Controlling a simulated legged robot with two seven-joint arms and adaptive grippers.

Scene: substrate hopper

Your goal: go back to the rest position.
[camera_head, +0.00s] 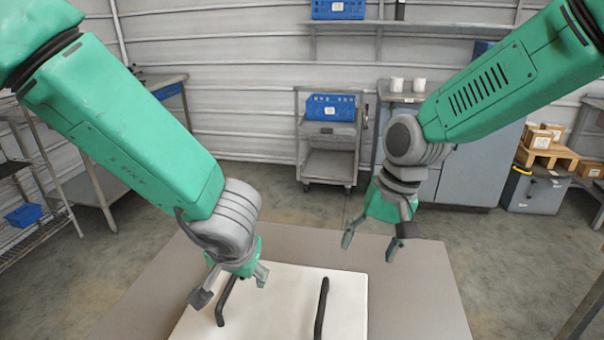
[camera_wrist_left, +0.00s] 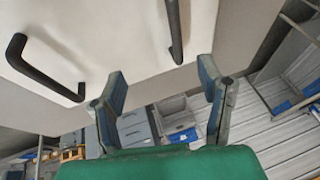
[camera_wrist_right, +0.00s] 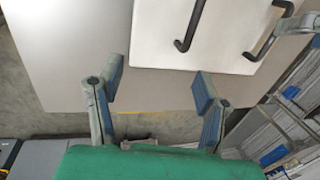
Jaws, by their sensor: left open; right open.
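A white hopper lid or panel (camera_head: 280,305) with two black bar handles lies on a grey-brown table (camera_head: 415,300). The left handle (camera_head: 227,300) and the right handle (camera_head: 321,308) stand up from it. My left gripper (camera_head: 231,287) is open above the left part of the panel, its fingers either side of the left handle in the head view. The left wrist view shows nothing between its fingers (camera_wrist_left: 160,92). My right gripper (camera_head: 369,246) is open and empty over the table's far right part, beyond the panel. The panel's near edge is cut off.
A grey cart (camera_head: 328,140) with a blue bin (camera_head: 330,107) stands against the back wall. A grey cabinet (camera_head: 455,165) carries two white cups. Wire shelving (camera_head: 30,190) stands at the left. Boxes (camera_head: 548,137) sit at the right. The table's right side is bare.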

